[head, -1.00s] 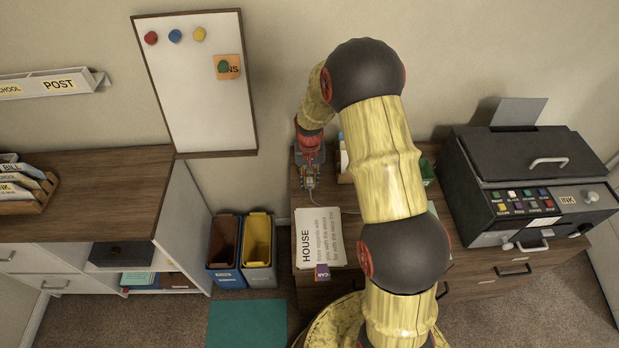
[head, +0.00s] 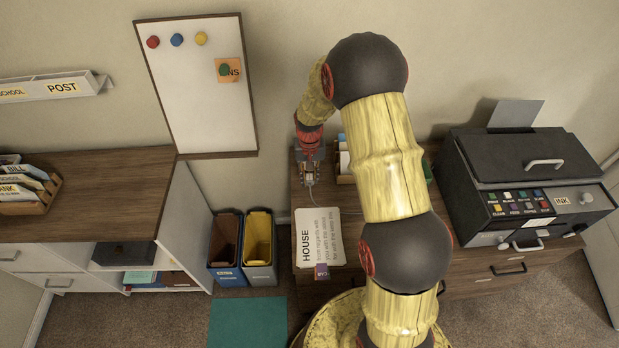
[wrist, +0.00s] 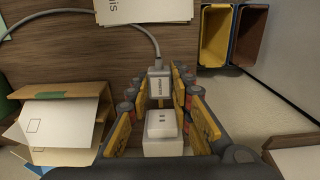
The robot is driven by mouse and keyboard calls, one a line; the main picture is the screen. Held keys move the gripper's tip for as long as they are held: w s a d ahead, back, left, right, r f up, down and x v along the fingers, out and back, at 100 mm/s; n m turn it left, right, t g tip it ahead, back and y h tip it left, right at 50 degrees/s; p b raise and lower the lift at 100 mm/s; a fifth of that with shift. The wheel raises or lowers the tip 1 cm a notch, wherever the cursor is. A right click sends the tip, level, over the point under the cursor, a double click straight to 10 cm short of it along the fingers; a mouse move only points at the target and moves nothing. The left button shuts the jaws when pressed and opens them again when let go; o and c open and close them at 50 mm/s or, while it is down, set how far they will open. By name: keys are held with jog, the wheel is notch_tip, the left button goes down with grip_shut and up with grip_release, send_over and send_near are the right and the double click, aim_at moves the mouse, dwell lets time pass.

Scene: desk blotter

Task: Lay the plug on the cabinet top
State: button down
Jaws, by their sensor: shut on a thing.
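The plug (wrist: 159,84) is a small light-grey block with printed letters, and a grey cable (wrist: 140,30) runs from its far end. My gripper (wrist: 163,80) is shut on the plug, with its yellow fingers on either side. A white block with two dark slots (wrist: 162,125) lies between the fingers in the wrist view, nearer the palm and apart from the plug. In the head view my gripper (head: 308,172) is over the back left part of the wooden cabinet top (head: 329,192). The plug is too small there to make out clearly.
A HOUSE paper (head: 318,236) lies in front of my gripper on the cabinet. A card holder (wrist: 70,120) stands close beside it. The printer (head: 520,185) is far right. Two bins (head: 258,245) stand on the floor to the left. Bare wood shows between the paper and holder.

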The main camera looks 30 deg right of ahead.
jog(key=shift+r, duration=0.55)
